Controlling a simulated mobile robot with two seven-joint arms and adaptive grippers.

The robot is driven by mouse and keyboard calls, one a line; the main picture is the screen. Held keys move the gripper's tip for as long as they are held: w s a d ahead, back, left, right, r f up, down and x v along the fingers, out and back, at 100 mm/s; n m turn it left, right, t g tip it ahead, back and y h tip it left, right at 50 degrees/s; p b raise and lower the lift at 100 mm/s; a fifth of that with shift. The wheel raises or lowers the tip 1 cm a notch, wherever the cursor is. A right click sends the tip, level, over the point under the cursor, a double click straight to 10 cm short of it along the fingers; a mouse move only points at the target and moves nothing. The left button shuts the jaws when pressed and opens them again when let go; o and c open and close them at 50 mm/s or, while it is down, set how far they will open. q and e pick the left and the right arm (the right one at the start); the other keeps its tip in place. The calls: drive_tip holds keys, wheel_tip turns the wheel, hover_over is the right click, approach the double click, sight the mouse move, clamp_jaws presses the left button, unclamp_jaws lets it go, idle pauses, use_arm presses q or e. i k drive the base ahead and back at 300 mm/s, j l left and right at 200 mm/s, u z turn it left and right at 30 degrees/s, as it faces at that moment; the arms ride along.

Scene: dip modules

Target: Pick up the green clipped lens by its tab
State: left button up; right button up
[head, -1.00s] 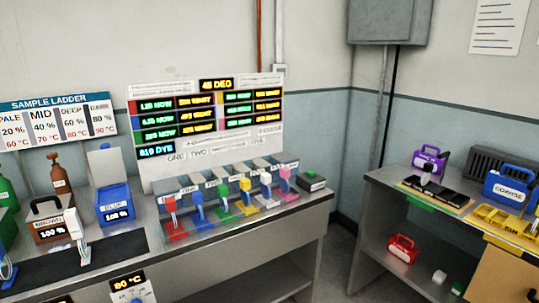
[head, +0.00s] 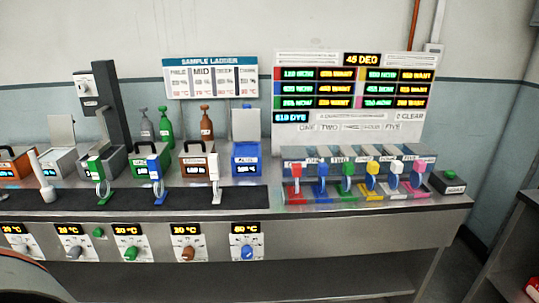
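A second green clip-like piece (head: 347,178) stands in the coloured row at the right, between a blue and a yellow one. I cannot tell from this distance which of the two is the clipped lens with the tab. Neither of my grippers is in view.
The black mat (head: 240,197) also carries a blue clipped lens (head: 153,170) and a white one (head: 214,178). Tanks stand behind, including a brown one (head: 199,160) and a blue one (head: 245,158). Dials line the bench front. A small dark box (head: 447,183) sits at the right end.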

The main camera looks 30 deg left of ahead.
sight(94, 163)
drive_tip(key=j+u, duration=0.1)
drive_tip(key=u, duration=1.95)
drive_tip(key=i+j, duration=0.15)
